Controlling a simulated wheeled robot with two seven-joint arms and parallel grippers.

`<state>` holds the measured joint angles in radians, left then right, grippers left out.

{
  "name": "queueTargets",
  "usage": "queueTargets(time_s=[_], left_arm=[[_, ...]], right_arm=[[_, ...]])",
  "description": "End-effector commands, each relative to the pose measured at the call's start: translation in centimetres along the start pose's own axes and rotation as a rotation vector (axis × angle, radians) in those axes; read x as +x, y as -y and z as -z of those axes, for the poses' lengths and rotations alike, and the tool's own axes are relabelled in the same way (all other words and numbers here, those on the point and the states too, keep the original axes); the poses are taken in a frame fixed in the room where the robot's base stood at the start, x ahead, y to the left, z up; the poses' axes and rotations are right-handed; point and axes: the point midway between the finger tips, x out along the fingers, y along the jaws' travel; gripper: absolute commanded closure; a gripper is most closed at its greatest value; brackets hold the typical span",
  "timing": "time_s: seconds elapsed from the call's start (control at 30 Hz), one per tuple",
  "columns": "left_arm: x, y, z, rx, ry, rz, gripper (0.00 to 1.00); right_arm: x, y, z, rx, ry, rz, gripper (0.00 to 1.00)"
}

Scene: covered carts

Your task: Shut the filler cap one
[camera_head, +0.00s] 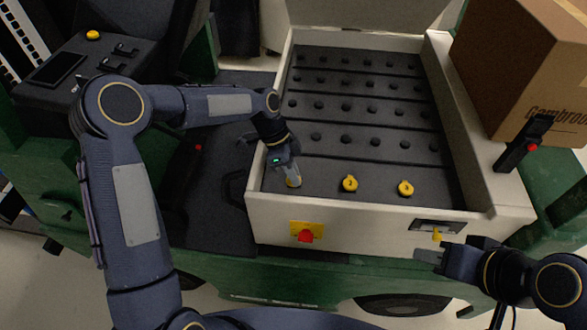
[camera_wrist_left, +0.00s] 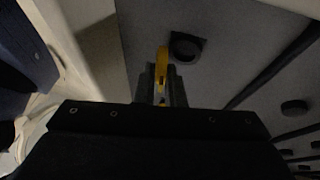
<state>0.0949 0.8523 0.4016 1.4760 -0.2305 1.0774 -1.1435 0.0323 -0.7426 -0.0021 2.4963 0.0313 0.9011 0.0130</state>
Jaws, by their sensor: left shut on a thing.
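Several yellow filler caps stand in the front row of the cart's dark battery deck. The leftmost cap (camera_head: 294,181) is mostly covered by my left gripper (camera_head: 289,170) in the head view. In the left wrist view my left gripper (camera_wrist_left: 161,88) is shut on a yellow cap (camera_wrist_left: 163,58), seen edge-on as a narrow strip. The middle cap (camera_head: 350,184) and the right cap (camera_head: 405,188) look flat on the deck. My right gripper (camera_head: 440,257) is near the cart's front right; its finger opening is unclear.
The deck's pale rim (camera_head: 350,213) runs close in front of the caps. A red knob on a yellow plate (camera_head: 306,233) and a yellow key (camera_head: 437,234) are on the front face. A cardboard box (camera_head: 520,65) stands at right, by a black lever (camera_head: 520,148).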

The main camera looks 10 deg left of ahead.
Motion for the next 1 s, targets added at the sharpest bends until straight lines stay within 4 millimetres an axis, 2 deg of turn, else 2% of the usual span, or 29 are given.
queueTargets(time_s=[0.1, 0.4, 0.97, 1.0], left_arm=[[-0.22, 0.46, 0.11, -0.030, 0.000, -0.070, 1.00], [-0.07, 1.07, 0.05, -0.080, -0.001, -0.191, 1.00], [-0.03, 1.21, -0.01, -0.093, -0.001, -0.221, 1.00], [-0.03, 1.21, -0.01, -0.093, -0.001, -0.221, 0.87]], right_arm=[[-0.81, 0.37, 0.40, 0.000, 0.000, 0.000, 0.66], [-1.31, 0.60, 0.65, 0.000, 0.000, 0.000, 0.66], [-1.37, 0.63, 0.69, 0.000, 0.000, 0.000, 0.66], [-1.37, 0.63, 0.69, 0.000, 0.000, 0.000, 0.66]])
